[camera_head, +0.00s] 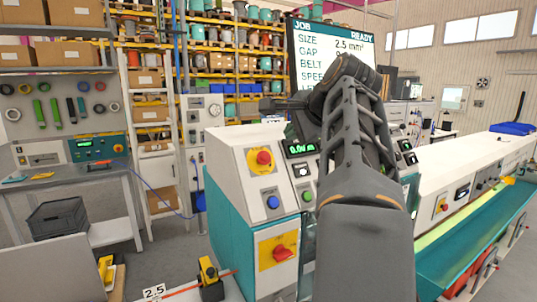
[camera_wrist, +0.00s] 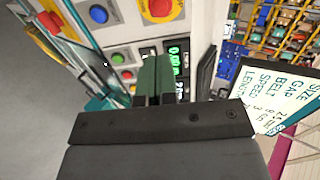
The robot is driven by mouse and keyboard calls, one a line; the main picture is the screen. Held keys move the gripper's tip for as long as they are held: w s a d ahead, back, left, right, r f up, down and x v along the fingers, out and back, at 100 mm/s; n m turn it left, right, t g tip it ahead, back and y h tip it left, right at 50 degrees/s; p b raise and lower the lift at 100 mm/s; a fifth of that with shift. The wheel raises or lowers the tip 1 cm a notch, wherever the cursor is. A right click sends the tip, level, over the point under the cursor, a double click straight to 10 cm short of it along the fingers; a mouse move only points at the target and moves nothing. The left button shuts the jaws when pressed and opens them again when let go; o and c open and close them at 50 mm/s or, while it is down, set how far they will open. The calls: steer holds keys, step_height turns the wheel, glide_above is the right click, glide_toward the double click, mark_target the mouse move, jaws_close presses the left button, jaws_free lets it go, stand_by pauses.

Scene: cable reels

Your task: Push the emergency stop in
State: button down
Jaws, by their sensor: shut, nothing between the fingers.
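The emergency stop (camera_head: 263,158) is a red mushroom button on a yellow plate on the sloped face of the white and teal machine (camera_head: 228,170). In the wrist view the red button (camera_wrist: 160,8) is at the top edge, partly cut off. My gripper (camera_head: 268,104) is above the panel in the head view, apart from the button. In the wrist view its fingers (camera_wrist: 152,82) are closed together and empty, with the button beyond them. I cannot tell how far the button stands out.
A blue button (camera_head: 272,202), a green button (camera_head: 307,194) and a green-lit display (camera_head: 301,148) share the panel. A red switch on yellow (camera_head: 282,253) is lower on the front. A workbench (camera_head: 85,172) stands left, with open floor between.

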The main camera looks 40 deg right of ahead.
mark_target(265, 157)
steer(key=p+x, duration=0.2)
steer(key=x, duration=1.2)
steer(key=shift+a+r, duration=0.1)
steer(key=shift+w, duration=0.1)
